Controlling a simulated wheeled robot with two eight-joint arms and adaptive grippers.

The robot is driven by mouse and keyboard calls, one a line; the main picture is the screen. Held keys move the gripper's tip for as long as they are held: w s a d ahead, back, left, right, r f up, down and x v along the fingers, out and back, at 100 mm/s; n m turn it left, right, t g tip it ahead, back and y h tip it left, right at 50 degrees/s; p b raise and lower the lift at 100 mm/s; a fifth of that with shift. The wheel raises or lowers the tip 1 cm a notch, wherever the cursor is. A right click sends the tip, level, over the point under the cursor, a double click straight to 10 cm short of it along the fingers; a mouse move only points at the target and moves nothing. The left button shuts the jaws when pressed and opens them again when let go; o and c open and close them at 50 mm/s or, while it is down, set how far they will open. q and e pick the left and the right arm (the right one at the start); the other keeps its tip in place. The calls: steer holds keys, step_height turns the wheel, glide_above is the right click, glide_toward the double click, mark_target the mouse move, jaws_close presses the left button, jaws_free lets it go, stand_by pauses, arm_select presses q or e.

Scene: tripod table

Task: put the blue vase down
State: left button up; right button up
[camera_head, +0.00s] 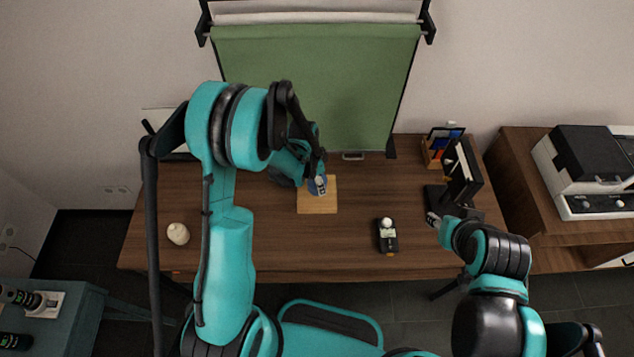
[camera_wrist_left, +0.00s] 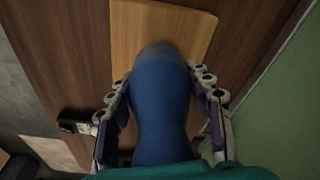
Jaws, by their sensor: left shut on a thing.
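The blue vase (camera_wrist_left: 163,105) is between the two fingers of my left gripper (camera_wrist_left: 160,95), which is shut on it. In the wrist view the vase fills the middle, with its far end over a light wooden board (camera_wrist_left: 200,28). In the head view my left gripper (camera_head: 320,183) is at the back part of the board (camera_head: 318,205), and it mostly hides the vase (camera_head: 314,187). I cannot tell whether the vase touches the board. My right gripper (camera_head: 432,219) is over the right part of the table, away from the vase; its fingers are too small to read.
The wooden table (camera_head: 270,240) has free room left and in front of the board. A small dark device with a white ball (camera_head: 387,235) stands to the right. A cream vase (camera_head: 178,233) is at far left.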

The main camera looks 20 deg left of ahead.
arm_select(q)
steer(key=shift+r, duration=0.1)
steer(key=shift+f, duration=0.25)
steer(key=o, duration=1.3)
steer(key=shift+o, duration=0.2)
steer(key=shift+r, duration=0.1)
